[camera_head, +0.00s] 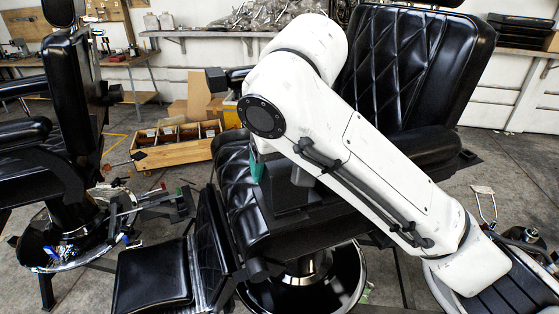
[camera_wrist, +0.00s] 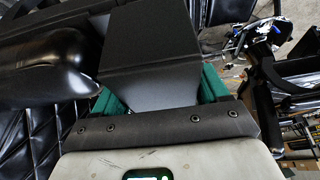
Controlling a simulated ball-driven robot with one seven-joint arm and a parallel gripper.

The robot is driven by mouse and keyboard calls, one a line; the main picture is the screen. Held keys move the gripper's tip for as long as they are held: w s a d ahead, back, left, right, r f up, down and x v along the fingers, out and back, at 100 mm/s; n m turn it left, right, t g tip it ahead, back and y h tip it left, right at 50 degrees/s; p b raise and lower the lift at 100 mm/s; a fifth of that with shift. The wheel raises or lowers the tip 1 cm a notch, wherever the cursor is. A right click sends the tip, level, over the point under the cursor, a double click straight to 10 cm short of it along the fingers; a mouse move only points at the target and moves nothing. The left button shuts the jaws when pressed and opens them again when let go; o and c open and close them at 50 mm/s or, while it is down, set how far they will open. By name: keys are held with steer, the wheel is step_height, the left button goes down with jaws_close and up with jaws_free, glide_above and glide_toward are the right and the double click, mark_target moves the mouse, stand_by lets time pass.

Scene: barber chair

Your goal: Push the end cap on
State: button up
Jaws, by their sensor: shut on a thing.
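A dark, box-shaped piece, probably the end cap (camera_wrist: 150,45), fills the middle of the wrist view. The green fingers of my gripper (camera_wrist: 161,92) lie on both sides of it, shut on it. In the head view my gripper (camera_head: 258,168) is mostly hidden behind my white arm, with a bit of green showing. The dark piece (camera_head: 290,196) shows below it, over the seat of the black barber chair (camera_head: 410,75). I cannot tell whether the piece touches the chair or sits on a part of it.
The chair's footrest (camera_head: 153,276) sticks out at the lower left. A second black chair (camera_head: 70,110) stands at the left. A wooden parts box (camera_head: 175,145) lies on the floor behind. A shelf (camera_head: 215,32) runs along the wall. Some floor between the chairs is clear.

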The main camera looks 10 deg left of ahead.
steer(key=shift+f+b, duration=0.65)
steer(key=shift+f, duration=0.8)
steer(key=o, duration=1.2)
steer(key=v, duration=1)
steer(key=shift+s+r, duration=0.25)
steer(key=shift+r, duration=0.1)
